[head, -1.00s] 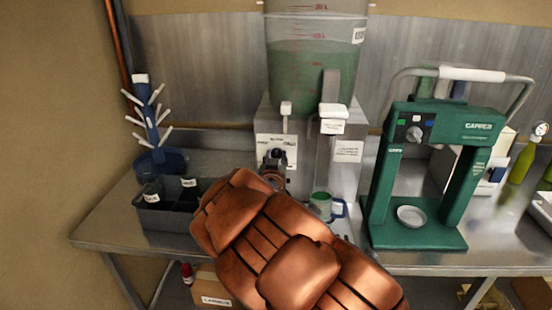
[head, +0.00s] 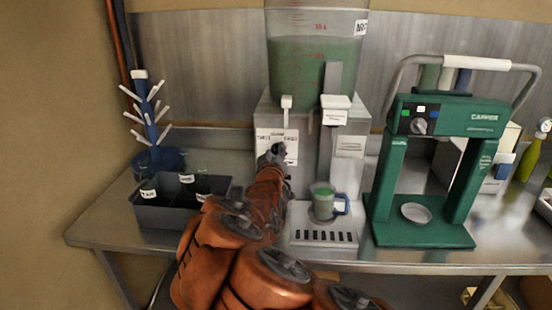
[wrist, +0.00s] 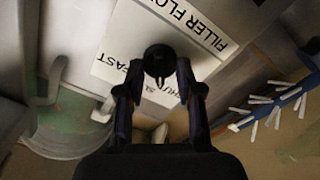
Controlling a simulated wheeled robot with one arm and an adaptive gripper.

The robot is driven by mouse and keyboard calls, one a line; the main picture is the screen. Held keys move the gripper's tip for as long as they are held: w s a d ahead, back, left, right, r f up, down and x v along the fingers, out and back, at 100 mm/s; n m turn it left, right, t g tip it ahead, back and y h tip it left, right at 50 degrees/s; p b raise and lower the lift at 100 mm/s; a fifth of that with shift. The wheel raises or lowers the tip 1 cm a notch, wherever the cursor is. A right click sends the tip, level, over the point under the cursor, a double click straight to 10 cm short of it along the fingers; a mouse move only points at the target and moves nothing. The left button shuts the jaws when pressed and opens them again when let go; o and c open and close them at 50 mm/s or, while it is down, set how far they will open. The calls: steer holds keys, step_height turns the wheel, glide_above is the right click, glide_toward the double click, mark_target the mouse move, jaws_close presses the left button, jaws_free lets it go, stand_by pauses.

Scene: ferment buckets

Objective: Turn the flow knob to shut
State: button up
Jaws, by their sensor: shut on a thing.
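The flow knob is a round black knob (wrist: 159,61) in front of a white label plate (wrist: 150,72) in the wrist view, where the words appear upside down. FILLER FLOW, FAST and part of SHUT can be read. My gripper (wrist: 160,78) is shut on the knob, one dark finger on each side. In the head view my gripper (head: 272,155) reaches the front of the grey filler box (head: 345,165) and hides the knob. The knob's exact setting cannot be told.
A green-filled bucket (head: 318,75) stands on the filler. A mug with green contents (head: 323,203) sits on the drip tray (head: 322,238). A green capper (head: 450,118) is to the right. A grey bottle crate (head: 168,213) and blue drying tree (head: 152,125) are left.

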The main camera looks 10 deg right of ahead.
steer(key=shift+n+b, duration=0.55)
steer(key=shift+n, duration=0.35)
steer(key=o, duration=1.1)
steer(key=shift+o, duration=0.2)
steer(key=v, duration=1.2)
